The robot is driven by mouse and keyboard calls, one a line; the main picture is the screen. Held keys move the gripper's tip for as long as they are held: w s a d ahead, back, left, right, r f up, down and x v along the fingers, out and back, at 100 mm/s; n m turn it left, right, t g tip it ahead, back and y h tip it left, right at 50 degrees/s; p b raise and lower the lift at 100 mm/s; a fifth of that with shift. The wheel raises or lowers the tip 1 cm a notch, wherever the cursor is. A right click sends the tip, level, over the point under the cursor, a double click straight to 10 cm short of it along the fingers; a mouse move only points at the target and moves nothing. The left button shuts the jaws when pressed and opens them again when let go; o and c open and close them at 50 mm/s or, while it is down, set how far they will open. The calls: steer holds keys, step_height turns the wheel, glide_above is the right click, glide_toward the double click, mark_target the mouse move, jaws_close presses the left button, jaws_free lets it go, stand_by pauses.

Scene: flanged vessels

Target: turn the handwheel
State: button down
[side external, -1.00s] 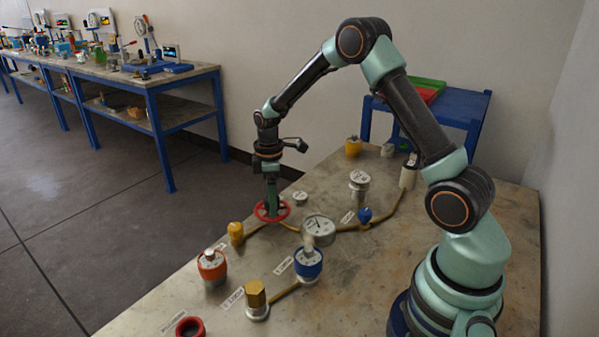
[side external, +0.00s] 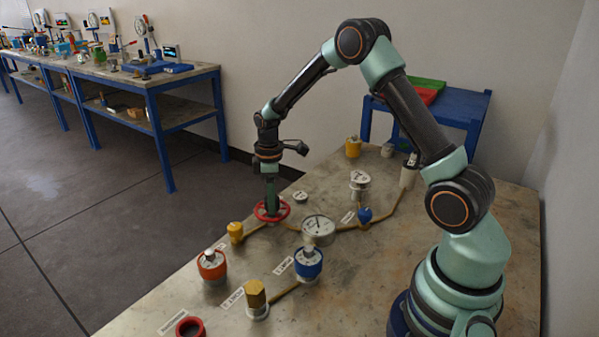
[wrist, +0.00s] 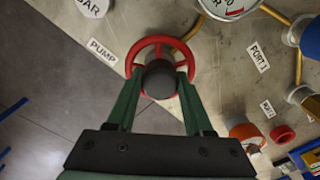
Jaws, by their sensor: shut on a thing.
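The red handwheel (side external: 283,213) sits near the far left edge of the table, with a brass pipe running by it. In the wrist view its red rim (wrist: 163,38) and spokes show around a dark round hub (wrist: 158,80). My gripper (side external: 270,210) points straight down over the wheel. In the wrist view my gripper (wrist: 159,82) has its two green fingers on either side of the hub, shut on it. The lower part of the wheel is hidden behind the hub and fingers.
Orange (side external: 211,265) and blue (side external: 308,263) flanged vessels stand nearer the camera. The table's left edge is close; bare tabletop (side external: 370,270) lies to the right.

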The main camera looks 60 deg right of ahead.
steer(key=m, duration=1.7)
steer(key=shift+r, duration=0.1)
steer(key=m, duration=0.5)
steer(key=shift+m, duration=0.4)
steer(key=shift+c, duration=1.4)
jaws_free()
